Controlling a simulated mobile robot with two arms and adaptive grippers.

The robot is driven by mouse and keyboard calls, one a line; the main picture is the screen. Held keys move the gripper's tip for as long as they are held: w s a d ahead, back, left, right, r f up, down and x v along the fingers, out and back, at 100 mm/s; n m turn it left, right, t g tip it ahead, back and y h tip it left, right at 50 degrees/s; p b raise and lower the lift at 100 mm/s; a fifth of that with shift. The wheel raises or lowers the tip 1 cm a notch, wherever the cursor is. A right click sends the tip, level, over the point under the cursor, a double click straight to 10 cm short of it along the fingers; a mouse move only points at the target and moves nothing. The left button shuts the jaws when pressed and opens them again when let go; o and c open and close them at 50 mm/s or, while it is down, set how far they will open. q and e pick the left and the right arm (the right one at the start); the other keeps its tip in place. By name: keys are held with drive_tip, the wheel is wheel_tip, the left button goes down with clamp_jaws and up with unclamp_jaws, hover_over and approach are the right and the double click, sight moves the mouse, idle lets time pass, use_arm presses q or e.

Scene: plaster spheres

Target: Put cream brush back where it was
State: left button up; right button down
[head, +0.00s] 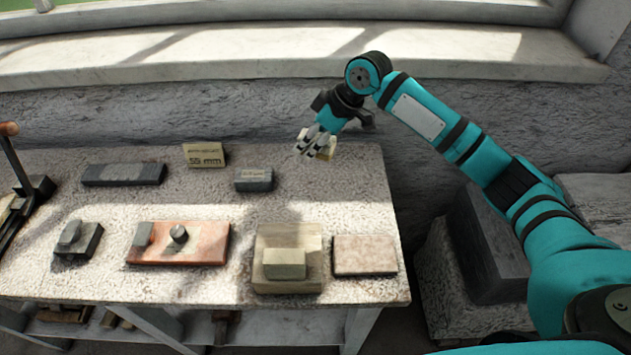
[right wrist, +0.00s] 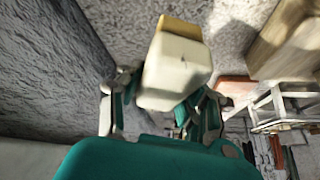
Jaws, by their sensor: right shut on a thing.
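The cream brush (head: 325,146) is a small pale block with a yellowish side. In the right wrist view the cream brush (right wrist: 176,68) sits between the fingers, its yellow-tan edge at the far end. My right gripper (head: 311,146) is shut on it, in the air over the back right part of the worktable (head: 350,191). The fingers of my right gripper (right wrist: 160,103) lie on both sides of the brush and hide part of it. My left gripper is not in view.
A wooden block with a step (head: 288,242), a pinkish slab (head: 364,255) and a red board (head: 185,251) stand along the front. A dark small block (head: 254,180), a "55 mm" sign (head: 205,156) and a dark bar (head: 123,174) stand behind. The back right tabletop is clear.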

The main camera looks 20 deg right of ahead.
sight(336, 143)
wheel_tip(336, 143, down, 9)
drive_tip(key=shift+f+p, duration=0.1)
drive_tip(key=shift+p, duration=0.2)
drive_tip(key=shift+f, duration=0.1)
drive_tip(key=shift+f, duration=0.5)
drive_tip(key=c, duration=0.9)
unclamp_jaws()
drive_tip(key=shift+o, duration=0.2)
drive_tip(key=shift+r, duration=0.1)
drive_tip(key=v, duration=0.8)
drive_tip(key=b+v, duration=0.1)
drive_tip(key=v, duration=0.4)
drive_tip(key=shift+a+r, duration=0.1)
drive_tip(key=shift+a, duration=0.15)
drive_tip(key=shift+w, duration=0.1)
